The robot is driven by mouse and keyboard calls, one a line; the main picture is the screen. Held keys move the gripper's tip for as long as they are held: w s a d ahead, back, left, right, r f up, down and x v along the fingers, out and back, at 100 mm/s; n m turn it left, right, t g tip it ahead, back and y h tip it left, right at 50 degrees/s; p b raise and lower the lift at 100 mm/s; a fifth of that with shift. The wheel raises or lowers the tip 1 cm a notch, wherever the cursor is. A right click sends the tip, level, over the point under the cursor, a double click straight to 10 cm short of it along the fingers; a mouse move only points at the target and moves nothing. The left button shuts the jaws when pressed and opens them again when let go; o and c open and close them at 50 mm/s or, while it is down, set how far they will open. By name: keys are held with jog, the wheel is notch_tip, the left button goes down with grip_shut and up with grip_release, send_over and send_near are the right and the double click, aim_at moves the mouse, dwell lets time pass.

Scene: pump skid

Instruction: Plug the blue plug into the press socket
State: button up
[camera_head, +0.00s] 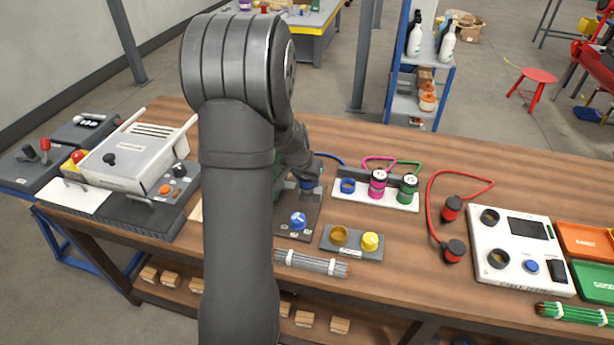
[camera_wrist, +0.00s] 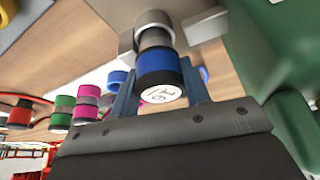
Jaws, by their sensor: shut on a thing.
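My gripper (camera_wrist: 165,98) is shut on the blue plug (camera_wrist: 158,76), a black cylinder with a blue band and a white marked end cap, seen in the wrist view. Beyond the plug, in line with it, is a grey round metal part (camera_wrist: 153,22), which looks like the press socket. The plug's far end meets or overlaps it; I cannot tell how deeply it sits. The green press body (camera_wrist: 285,45) rises close on the right. In the head view my arm hides most of the press, and its dark base (camera_head: 297,234) shows with a blue knob (camera_head: 298,220).
A white rack (camera_head: 385,199) holds a magenta plug (camera_head: 378,184), a green plug (camera_head: 408,188) and an empty blue ring (camera_head: 347,186). A grey block with yellow parts (camera_head: 352,243) stands in front. Red cable plugs (camera_head: 452,208) and a white panel (camera_head: 520,250) lie right.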

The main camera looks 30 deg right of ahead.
jog(key=shift+f, duration=0.55)
jog(key=o, duration=1.2)
jog(key=v, duration=1.7)
jog(key=shift+r, duration=0.25)
jog(key=shift+f, duration=0.1)
jog(key=x, duration=1.7)
jog(key=shift+f, duration=0.15)
